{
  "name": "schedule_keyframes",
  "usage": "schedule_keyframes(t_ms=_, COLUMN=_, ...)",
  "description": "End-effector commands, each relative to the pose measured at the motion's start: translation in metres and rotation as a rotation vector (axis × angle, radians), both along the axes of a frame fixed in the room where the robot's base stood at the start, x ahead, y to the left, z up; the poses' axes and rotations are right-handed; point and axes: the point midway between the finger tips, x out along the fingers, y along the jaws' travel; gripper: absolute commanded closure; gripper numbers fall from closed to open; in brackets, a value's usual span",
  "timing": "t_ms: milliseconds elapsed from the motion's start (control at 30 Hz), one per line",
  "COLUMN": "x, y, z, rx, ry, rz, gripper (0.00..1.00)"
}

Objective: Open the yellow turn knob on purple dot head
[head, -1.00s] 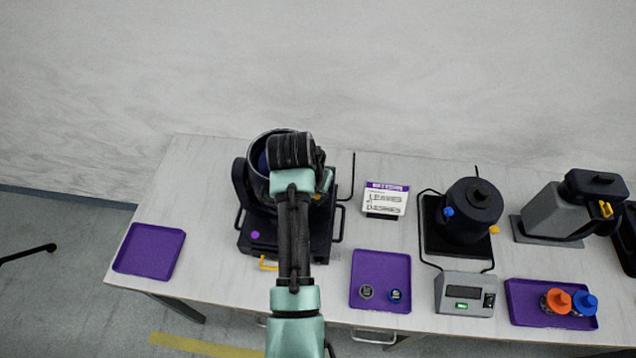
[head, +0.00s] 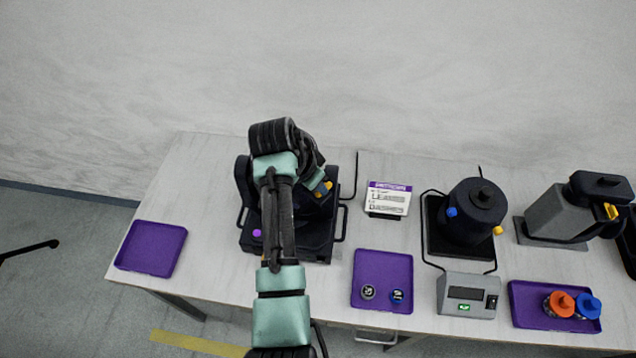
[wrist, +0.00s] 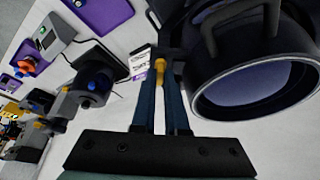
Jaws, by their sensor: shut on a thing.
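The purple dot head is the black lamp at the left of the table, with a purple dot (head: 257,233) on its base. My arm covers most of its body in the head view. Its round, open front with a purplish inside (wrist: 250,88) fills the right of the wrist view. The yellow turn knob (wrist: 160,66) sits at its side, and yellow also shows beside my wrist in the head view (head: 328,185). My gripper (wrist: 158,63) is shut on the yellow knob, its fingertips partly hiding it. The knob's exact angle is hard to tell.
An empty purple tray (head: 151,249) lies at left. A purple tray (head: 382,270) with two small round pieces, a label card (head: 388,198) and a second black lamp (head: 472,212) with a grey box (head: 469,295) stand to the right. Further right are a grey lamp and another tray.

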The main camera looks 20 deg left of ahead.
Motion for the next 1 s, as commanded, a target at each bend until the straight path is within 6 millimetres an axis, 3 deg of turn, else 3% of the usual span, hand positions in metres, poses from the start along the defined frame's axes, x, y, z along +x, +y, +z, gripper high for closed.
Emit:
schedule_keyframes(t_ms=167, x=0.001, y=0.000, z=0.002, rx=0.003, ry=-0.004, rz=-0.002, gripper=1.00)
schedule_keyframes(t_ms=200, x=0.001, y=0.000, z=0.002, rx=0.003, ry=-0.004, rz=-0.002, gripper=0.82)
schedule_keyframes(t_ms=333, x=0.001, y=0.000, z=0.001, rx=0.002, ry=-0.003, rz=-0.001, gripper=0.59)
schedule_keyframes(t_ms=733, x=-0.001, y=0.001, z=0.005, rx=0.002, ry=-0.004, rz=0.001, gripper=0.59)
schedule_keyframes(t_ms=867, x=-0.007, y=0.004, z=0.019, rx=0.002, ry=-0.005, rz=0.002, gripper=0.59)
schedule_keyframes(t_ms=1000, x=-0.016, y=0.007, z=0.045, rx=0.006, ry=-0.008, rz=0.001, gripper=0.59)
